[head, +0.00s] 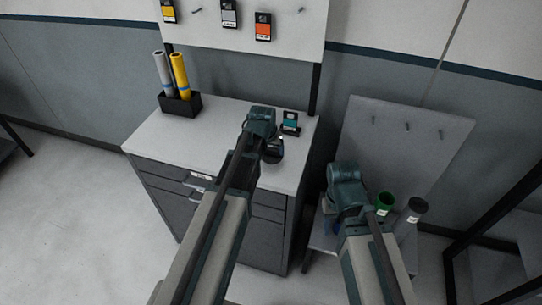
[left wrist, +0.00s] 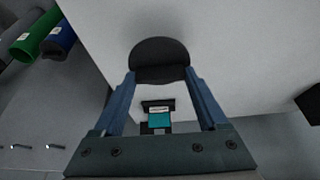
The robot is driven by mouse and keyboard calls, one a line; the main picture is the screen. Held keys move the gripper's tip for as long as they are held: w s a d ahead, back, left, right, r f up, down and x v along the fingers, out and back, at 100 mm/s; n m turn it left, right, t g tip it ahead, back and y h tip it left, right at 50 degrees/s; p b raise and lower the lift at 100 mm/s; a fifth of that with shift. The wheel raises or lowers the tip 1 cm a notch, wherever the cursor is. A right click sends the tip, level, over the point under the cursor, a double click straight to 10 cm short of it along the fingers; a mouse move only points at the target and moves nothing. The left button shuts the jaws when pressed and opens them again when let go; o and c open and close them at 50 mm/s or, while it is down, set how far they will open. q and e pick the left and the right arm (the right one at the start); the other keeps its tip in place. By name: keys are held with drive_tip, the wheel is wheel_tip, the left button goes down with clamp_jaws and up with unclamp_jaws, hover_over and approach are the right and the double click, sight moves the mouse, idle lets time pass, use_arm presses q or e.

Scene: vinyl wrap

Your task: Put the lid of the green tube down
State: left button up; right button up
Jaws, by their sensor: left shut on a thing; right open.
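My left gripper (head: 272,147) is above the cabinet top. In the left wrist view, my left gripper (left wrist: 160,85) has its two blue fingers shut on a dark round lid (left wrist: 160,52), which is over the pale cabinet top. In the head view, the lid (head: 274,154) is partly hidden by the gripper; I cannot tell if it touches the surface. The green tube (head: 385,201) stands on the lower stand at right with its top uncovered; it also shows in the left wrist view (left wrist: 34,36). My right gripper (head: 331,212) is open beside the stand, its fingers mostly hidden.
A teal-labelled item (head: 290,122) stands on the cabinet top (head: 215,125) behind the lid. A black holder (head: 180,104) with yellow and grey rolls is at back left. A dark-capped tube (head: 414,211) stands beside the green tube. The cabinet's left middle is clear.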

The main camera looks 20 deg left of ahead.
sight(271, 155)
use_arm(q)
wheel_tip(271, 155, down, 4)
drive_tip(key=b, duration=0.3)
drive_tip(key=shift+w+a+b, duration=0.1)
drive_tip(key=shift+w+b, duration=0.05)
drive_tip(key=shift+b, duration=0.2)
drive_tip(key=shift+r, duration=0.15)
drive_tip(key=o, duration=1.2)
drive_tip(key=shift+o, duration=0.2)
